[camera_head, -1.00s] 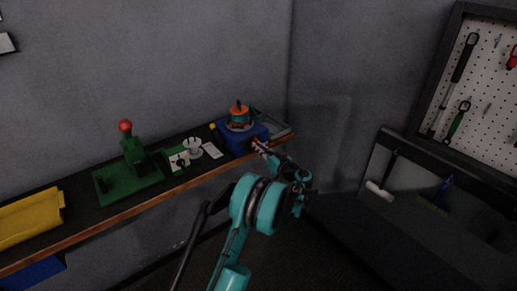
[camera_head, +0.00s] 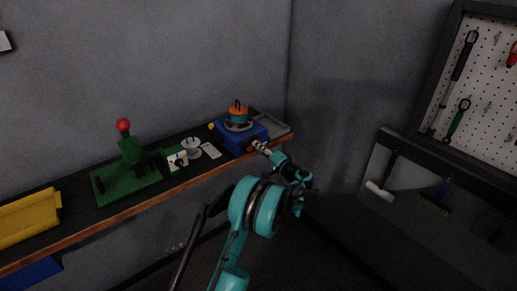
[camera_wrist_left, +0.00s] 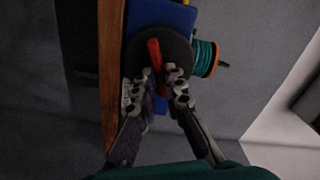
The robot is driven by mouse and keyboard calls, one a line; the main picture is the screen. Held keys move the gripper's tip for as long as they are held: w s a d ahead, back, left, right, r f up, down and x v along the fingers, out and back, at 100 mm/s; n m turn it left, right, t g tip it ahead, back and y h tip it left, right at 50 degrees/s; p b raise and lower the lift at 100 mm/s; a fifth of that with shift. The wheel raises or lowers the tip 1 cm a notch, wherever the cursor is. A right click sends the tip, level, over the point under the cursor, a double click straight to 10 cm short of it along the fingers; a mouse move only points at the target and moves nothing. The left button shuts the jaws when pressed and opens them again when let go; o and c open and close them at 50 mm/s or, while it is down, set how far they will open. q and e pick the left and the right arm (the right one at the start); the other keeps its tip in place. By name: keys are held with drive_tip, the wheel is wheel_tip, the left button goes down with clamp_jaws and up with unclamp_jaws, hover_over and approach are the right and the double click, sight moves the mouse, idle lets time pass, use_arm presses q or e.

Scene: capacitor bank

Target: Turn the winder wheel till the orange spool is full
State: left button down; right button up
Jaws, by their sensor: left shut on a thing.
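The blue winder (camera_head: 252,137) stands at the right end of the shelf. The orange spool (camera_head: 238,112) sits upright on top of it, with teal wire wound on it; it also shows in the left wrist view (camera_wrist_left: 205,58). The dark round winder wheel (camera_wrist_left: 172,42) is on the winder's front side, with a red handle (camera_wrist_left: 154,56). My left gripper (camera_head: 259,147) is at the wheel; in the wrist view its fingers (camera_wrist_left: 156,80) are on both sides of the red handle, shut on it. The wheel is mostly hidden in the head view. My right gripper is out of view.
A grey tray (camera_head: 272,126) lies behind the winder. A tool pegboard (camera_head: 485,90) hangs at right.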

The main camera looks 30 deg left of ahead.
use_arm(q)
drive_tip(key=shift+f+m, duration=0.15)
drive_tip(key=shift+m, duration=2.05)
drive_tip(key=c, duration=1.6)
unclamp_jaws()
drive_tip(key=v, duration=1.2)
